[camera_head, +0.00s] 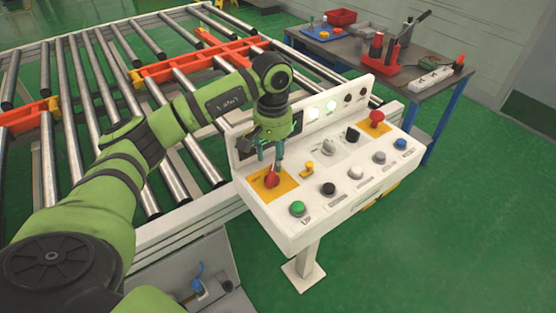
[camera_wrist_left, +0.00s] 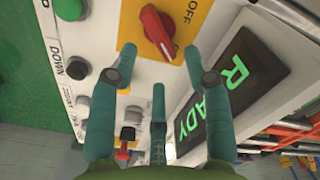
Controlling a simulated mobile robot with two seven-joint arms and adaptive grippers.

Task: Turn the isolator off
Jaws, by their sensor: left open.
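The isolator is a red rotary knob (camera_head: 271,180) on a yellow plate (camera_head: 284,190) at the left end of the white control panel (camera_head: 330,205). In the left wrist view the red knob (camera_wrist_left: 157,33) sits on its yellow plate, with the word OFF printed to its right. My left gripper (camera_head: 265,158) is above the knob in the head view, and its teal fingers partly cover the plate. In the left wrist view the left gripper (camera_wrist_left: 158,75) has its fingers spread, open and empty, with the knob beyond the tips. My right gripper is not in view.
The panel also carries a green button (camera_head: 297,208), a black button (camera_head: 328,188), a yellow switch (camera_head: 307,168) and a red mushroom button (camera_head: 376,117). A lit READY display (camera_wrist_left: 222,98) is beside the knob. A roller conveyor (camera_head: 110,75) lies behind, and a workbench (camera_head: 400,75) stands at back right.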

